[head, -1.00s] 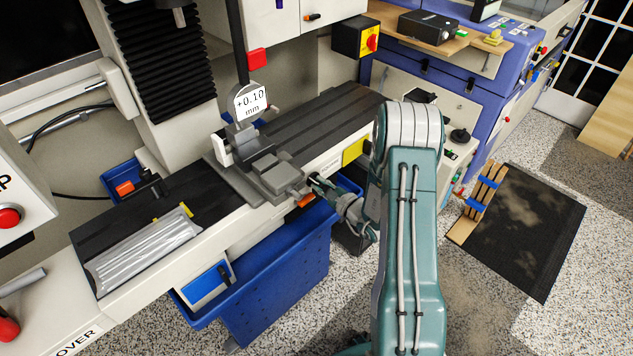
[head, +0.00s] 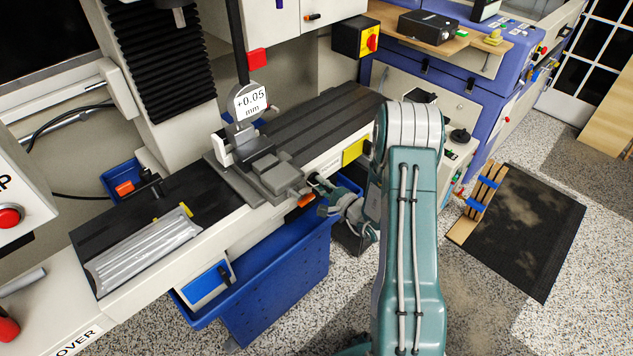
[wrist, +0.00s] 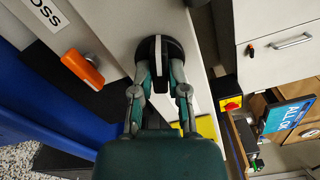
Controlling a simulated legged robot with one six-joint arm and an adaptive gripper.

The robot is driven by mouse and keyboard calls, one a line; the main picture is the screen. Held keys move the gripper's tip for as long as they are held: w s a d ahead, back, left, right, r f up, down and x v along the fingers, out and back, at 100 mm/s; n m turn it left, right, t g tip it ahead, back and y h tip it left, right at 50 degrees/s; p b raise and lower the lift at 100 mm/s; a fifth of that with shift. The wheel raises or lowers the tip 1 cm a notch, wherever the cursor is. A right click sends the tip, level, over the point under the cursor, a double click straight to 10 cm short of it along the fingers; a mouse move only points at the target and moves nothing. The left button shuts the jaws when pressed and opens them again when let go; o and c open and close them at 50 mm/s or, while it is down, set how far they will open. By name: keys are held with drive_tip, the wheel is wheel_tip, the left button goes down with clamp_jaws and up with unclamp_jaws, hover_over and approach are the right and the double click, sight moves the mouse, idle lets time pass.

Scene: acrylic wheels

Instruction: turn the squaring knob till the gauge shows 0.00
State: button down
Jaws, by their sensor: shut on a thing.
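The gauge (head: 250,102) stands on the vise (head: 262,178) on the machine table and reads +0.05 mm in the head view. The squaring knob (wrist: 160,50) is a dark round knob with a pale bar across it, at the top middle of the wrist view. My gripper (wrist: 160,68) is shut on the knob, with one finger on each side of it. In the head view my gripper (head: 318,184) is at the front end of the vise, small and partly hiding the knob.
An orange handle (wrist: 83,68) sits left of my gripper, close to it. A blue bin (head: 275,285) is below the table edge. A yellow plate (head: 354,150) is on the table front to the right. A ribbed metal block (head: 145,250) lies on the table at left.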

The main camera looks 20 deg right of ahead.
drive_tip(key=shift+w+r, duration=0.1)
drive_tip(key=n, duration=0.4)
drive_tip(key=c, duration=0.5)
unclamp_jaws()
drive_tip(key=v, duration=0.7)
idle(0.6)
